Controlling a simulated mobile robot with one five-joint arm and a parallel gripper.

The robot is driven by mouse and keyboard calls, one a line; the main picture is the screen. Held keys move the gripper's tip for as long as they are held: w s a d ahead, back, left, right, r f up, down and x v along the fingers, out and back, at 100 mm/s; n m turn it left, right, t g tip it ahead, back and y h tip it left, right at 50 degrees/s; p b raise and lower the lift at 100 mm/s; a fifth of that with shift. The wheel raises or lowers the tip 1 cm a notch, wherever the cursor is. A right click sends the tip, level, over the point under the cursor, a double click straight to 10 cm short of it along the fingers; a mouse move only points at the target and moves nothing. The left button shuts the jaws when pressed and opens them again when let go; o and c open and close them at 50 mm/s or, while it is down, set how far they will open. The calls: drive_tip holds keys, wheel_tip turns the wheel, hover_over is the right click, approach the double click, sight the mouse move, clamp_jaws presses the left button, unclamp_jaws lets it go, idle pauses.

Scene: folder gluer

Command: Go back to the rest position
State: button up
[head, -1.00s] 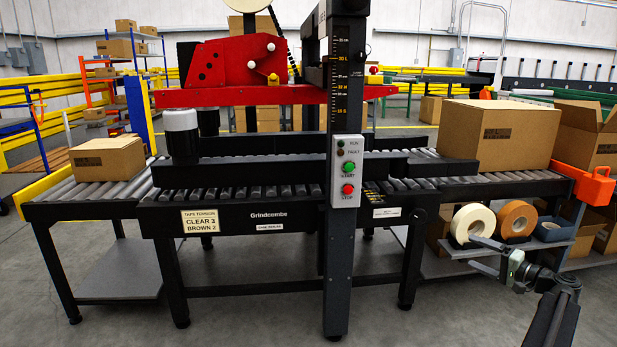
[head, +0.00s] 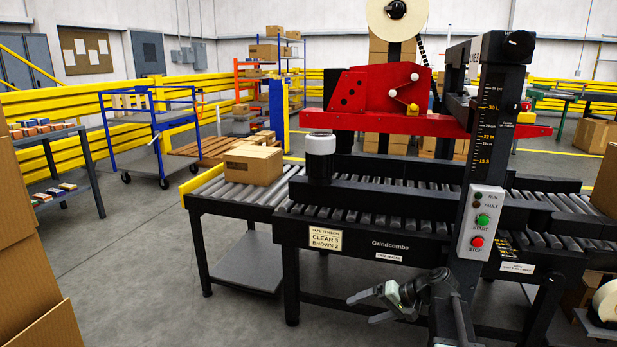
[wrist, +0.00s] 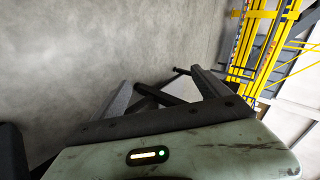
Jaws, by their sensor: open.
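My gripper (head: 359,309) is in the lower middle of the head view, in front of the case sealer's lower frame. Its two fingers stand apart and point left, with nothing between them. In the wrist view my gripper (wrist: 160,92) also shows spread fingers, with floor behind them. The taping machine (head: 400,245) stands behind my gripper, with a red tape head (head: 380,92) and a post carrying a green START and a red STOP button (head: 477,241).
A closed carton (head: 252,166) sits on the left roller conveyor (head: 215,190). A blue cart (head: 160,130) and yellow rails (head: 60,98) stand at the back left. Stacked cardboard (head: 25,250) fills the left edge. The grey floor between is clear.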

drive_tip(key=s+a+f+n+g+h+p, duration=0.2)
drive_tip(key=s+a, duration=0.4)
drive_tip(key=a, duration=0.2)
drive_tip(key=s+d+f+g+h, duration=0.2)
drive_tip(key=s+d+f+h, duration=0.2)
drive_tip(key=s+d+h, duration=0.4)
wheel_tip(320, 180, up, 39)
drive_tip(key=a+p, duration=0.1)
drive_tip(key=p, duration=3.7)
drive_tip(key=shift+s+a+f+y, duration=0.2)
drive_tip(key=shift+a+y, duration=0.1)
drive_tip(key=shift+a, duration=0.05)
drive_tip(key=shift+f, duration=0.1)
drive_tip(key=shift+s, duration=0.15)
